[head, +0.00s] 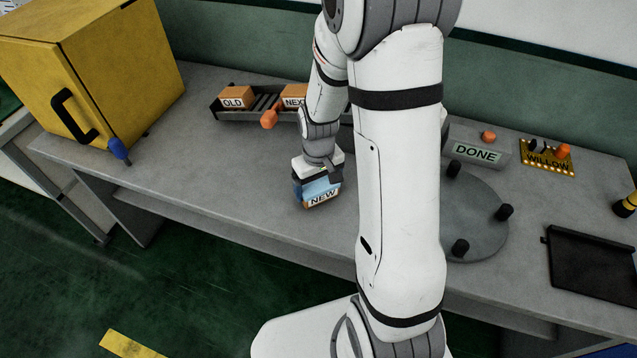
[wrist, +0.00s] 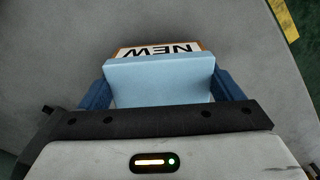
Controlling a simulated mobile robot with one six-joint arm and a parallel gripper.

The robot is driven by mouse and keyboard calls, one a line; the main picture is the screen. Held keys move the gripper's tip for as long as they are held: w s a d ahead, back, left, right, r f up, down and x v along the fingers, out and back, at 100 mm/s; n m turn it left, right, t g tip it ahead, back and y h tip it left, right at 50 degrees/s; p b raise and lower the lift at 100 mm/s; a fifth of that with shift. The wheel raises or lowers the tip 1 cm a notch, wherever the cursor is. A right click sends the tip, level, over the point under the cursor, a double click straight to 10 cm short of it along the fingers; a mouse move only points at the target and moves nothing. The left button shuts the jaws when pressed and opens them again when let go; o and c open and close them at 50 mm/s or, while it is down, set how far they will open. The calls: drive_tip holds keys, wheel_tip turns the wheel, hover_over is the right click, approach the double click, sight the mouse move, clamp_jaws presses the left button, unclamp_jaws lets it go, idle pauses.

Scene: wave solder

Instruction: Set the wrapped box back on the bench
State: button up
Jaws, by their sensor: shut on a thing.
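The wrapped box (head: 320,187) has a light blue wrap and an orange and white end marked NEW. It is at the front middle of the bench (head: 230,170) in the head view. My gripper (head: 318,175) is over it and shut on it. In the wrist view the blue wrap (wrist: 160,80) sits between my two dark blue fingers, with the NEW label beyond it. The box looks close to the bench top; I cannot tell whether it touches.
A rack (head: 228,113) at the back holds orange boxes marked OLD and NEXT. A yellow cabinet (head: 110,70) stands left. A DONE block (head: 476,153), a grey turntable with black posts (head: 480,220), a WILLOW board (head: 548,157) and a black tray (head: 590,272) are right. The bench left of the box is clear.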

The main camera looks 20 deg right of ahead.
sight(318, 184)
drive_tip(key=shift+f+b, duration=0.45)
drive_tip(key=shift+f, duration=0.05)
idle(0.3)
drive_tip(key=o, duration=1.2)
drive_tip(key=shift+r, duration=3.85)
